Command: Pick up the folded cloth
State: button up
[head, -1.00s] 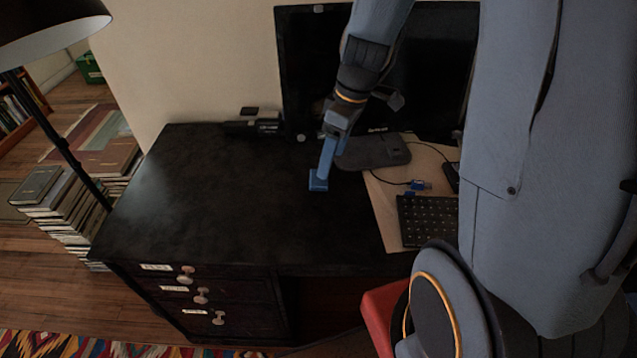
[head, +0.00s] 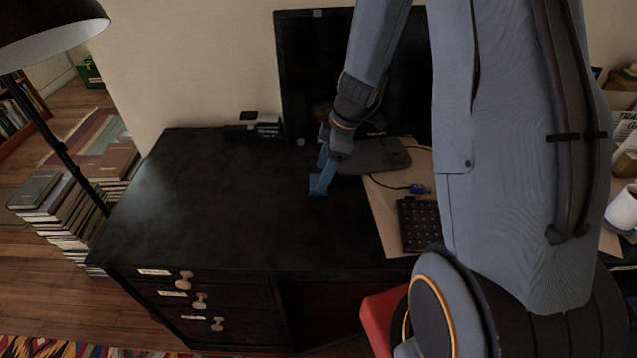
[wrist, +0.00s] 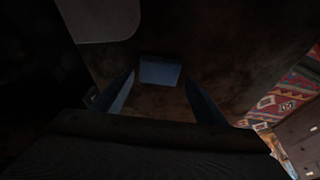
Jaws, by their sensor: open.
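The folded cloth (head: 315,191) is a small blue piece lying on the dark desk top, in front of the monitor stand. In the wrist view the cloth (wrist: 160,71) is a blue block just beyond and between my fingertips. My gripper (head: 323,178) points down at the cloth in the head view, with its blue fingers close to it. The wrist view shows the gripper (wrist: 160,84) open, one finger on each side, with nothing held between them. I cannot tell whether the fingers touch the cloth, which they partly hide in the head view.
The monitor (head: 300,75) and its stand (head: 375,156) are close behind my gripper. A keyboard (head: 417,222) and a cable with a blue plug (head: 418,189) lie to the right. The desk's left side (head: 200,200) is clear. A white mug (head: 622,208) stands far right.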

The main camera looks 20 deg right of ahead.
jog(key=shift+x, duration=1.4)
jog(key=shift+w, duration=0.1)
jog(key=c, duration=0.9)
jog(key=shift+r, duration=0.15)
